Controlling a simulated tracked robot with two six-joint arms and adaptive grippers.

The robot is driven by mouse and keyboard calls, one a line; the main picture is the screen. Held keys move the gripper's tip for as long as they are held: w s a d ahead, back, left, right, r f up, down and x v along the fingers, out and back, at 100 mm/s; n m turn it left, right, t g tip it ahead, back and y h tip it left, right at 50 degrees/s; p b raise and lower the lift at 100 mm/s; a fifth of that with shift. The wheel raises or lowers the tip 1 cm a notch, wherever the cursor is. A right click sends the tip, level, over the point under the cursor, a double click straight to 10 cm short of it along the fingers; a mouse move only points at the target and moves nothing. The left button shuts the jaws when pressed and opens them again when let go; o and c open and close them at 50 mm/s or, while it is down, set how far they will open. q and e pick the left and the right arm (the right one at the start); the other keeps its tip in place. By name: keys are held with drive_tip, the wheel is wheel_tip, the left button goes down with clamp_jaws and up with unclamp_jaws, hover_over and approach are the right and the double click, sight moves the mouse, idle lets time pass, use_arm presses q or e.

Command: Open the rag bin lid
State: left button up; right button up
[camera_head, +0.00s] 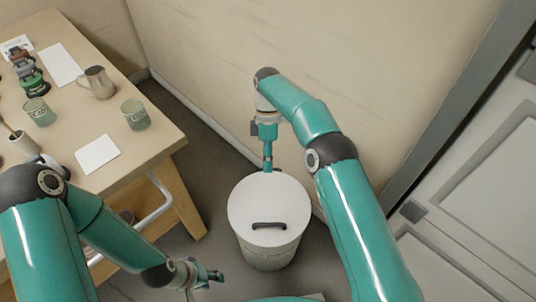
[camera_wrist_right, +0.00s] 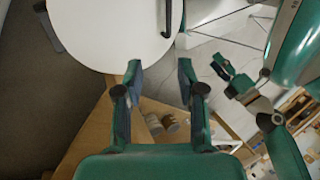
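The white round rag bin (camera_head: 265,257) stands on the floor in the middle of the head view. Its lid (camera_head: 262,195) lies flat on top, with a dark bar handle (camera_head: 269,226) near the front. The lid (camera_wrist_right: 115,25) and part of the handle (camera_wrist_right: 168,18) show in the right wrist view. My right gripper (camera_head: 268,165) points down at the lid's back edge, away from the handle. Its fingers (camera_wrist_right: 160,85) are apart and empty. My left gripper (camera_head: 213,276) is low, in front and left of the bin; its finger gap is unclear.
A wooden table (camera_head: 140,160) on the left holds green cups (camera_head: 135,114), a metal pitcher (camera_head: 97,82) and papers (camera_head: 97,154). A wall (camera_head: 370,70) stands close behind the bin. A grey panelled door (camera_head: 490,200) is at the right.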

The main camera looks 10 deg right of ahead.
drive_tip(key=shift+v, duration=0.95)
drive_tip(key=shift+s, duration=0.1)
